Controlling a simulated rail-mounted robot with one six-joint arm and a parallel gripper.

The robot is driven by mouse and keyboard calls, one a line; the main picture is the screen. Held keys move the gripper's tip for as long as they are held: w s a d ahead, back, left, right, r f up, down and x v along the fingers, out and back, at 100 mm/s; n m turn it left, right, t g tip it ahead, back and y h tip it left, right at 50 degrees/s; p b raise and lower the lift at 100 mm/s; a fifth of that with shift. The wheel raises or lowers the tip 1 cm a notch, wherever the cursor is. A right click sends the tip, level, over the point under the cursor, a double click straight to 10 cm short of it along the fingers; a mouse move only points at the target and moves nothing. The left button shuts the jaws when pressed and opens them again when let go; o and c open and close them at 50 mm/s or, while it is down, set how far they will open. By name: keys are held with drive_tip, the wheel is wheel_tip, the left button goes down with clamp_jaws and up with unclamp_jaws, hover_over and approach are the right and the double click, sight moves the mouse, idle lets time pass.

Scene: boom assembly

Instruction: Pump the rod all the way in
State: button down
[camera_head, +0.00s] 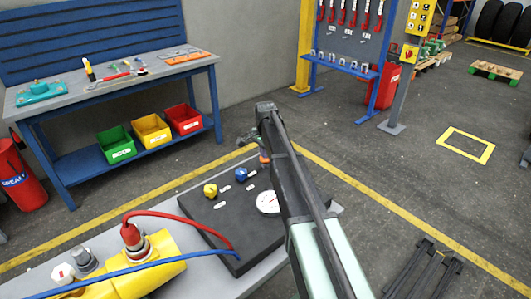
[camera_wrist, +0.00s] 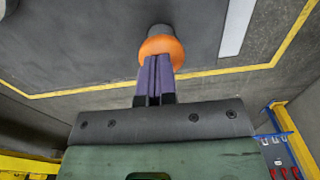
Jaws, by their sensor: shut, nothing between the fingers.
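In the wrist view an orange rounded knob (camera_wrist: 161,48) with a dark grey cylindrical end (camera_wrist: 160,31) shows just past my fingertips. I take this to be the rod's handle. My gripper (camera_wrist: 157,62) is shut with nothing between its purple fingers; the tips overlap the knob's near edge in the picture, and I cannot tell if they touch it. In the head view a small orange part (camera_head: 264,158) shows beside my arm, above the black panel (camera_head: 215,219). My arm hides much of that area, so how far the rod is in cannot be seen.
The panel carries a yellow knob (camera_head: 210,190), a blue knob (camera_head: 241,174) and a white gauge (camera_head: 268,202). A workbench (camera_head: 120,85) stands behind.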

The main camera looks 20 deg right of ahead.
drive_tip(key=shift+s+f, duration=0.1)
drive_tip(key=shift+s, duration=0.05)
wheel_tip(320, 180, up, 14)
drive_tip(key=p, duration=1.4)
drive_tip(key=shift+p, duration=0.35)
drive_tip(key=shift+a, duration=0.1)
wheel_tip(320, 180, down, 12)
drive_tip(key=b, duration=1.1)
drive_tip(key=shift+r+b, duration=0.2)
drive_tip(key=shift+b, duration=0.15)
